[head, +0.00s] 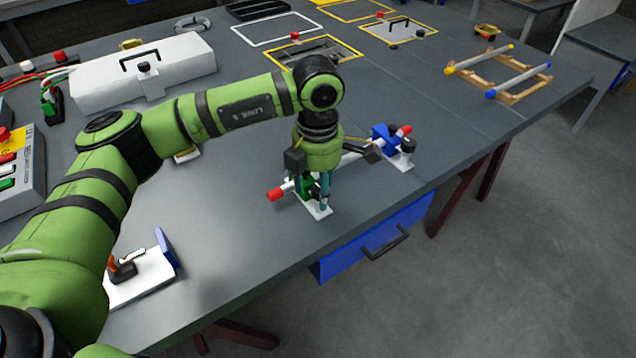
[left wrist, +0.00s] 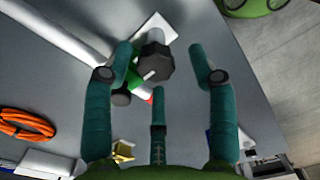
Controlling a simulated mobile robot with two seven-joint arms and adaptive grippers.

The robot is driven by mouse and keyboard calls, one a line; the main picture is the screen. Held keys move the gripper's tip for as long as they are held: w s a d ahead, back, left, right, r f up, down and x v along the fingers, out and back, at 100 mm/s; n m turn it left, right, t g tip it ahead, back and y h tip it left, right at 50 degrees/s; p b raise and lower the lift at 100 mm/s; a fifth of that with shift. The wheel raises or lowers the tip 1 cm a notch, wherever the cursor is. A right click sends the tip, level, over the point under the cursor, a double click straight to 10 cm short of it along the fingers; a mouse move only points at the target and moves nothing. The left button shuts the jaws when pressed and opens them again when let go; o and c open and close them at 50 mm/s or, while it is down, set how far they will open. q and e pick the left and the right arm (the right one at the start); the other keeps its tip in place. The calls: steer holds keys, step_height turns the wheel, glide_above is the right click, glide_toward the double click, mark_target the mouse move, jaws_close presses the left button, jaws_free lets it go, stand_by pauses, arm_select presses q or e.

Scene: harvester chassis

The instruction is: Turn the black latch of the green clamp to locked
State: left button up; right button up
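The green clamp (head: 305,188) stands on a small white plate near the table's front edge, partly behind my left gripper (head: 318,190). It holds a white bar with red ends (head: 277,194). In the left wrist view the green clamp (left wrist: 136,78) is partly covered by its black latch (left wrist: 156,62), a faceted dark knob with a pale mark. My left gripper (left wrist: 160,58) points down over the clamp. Its teal fingers are spread around the latch, with a visible gap at the right finger; contact at the left finger cannot be told. My right gripper is not in view.
A blue clamp (head: 383,134) holds the bar's other end on a second white plate. A white case (head: 145,75) stands at the back left. A wooden rack (head: 500,72) is at the far right. The table is clear between the clamps and rack.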

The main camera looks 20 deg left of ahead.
mark_target(318, 189)
arm_select(q)
steer(key=shift+w+d+r, duration=0.1)
steer(key=shift+w+r, duration=0.05)
steer(key=shift+r, duration=0.1)
step_height(318, 189, up, 12)
steer(key=shift+f, duration=0.25)
stand_by(0.4)
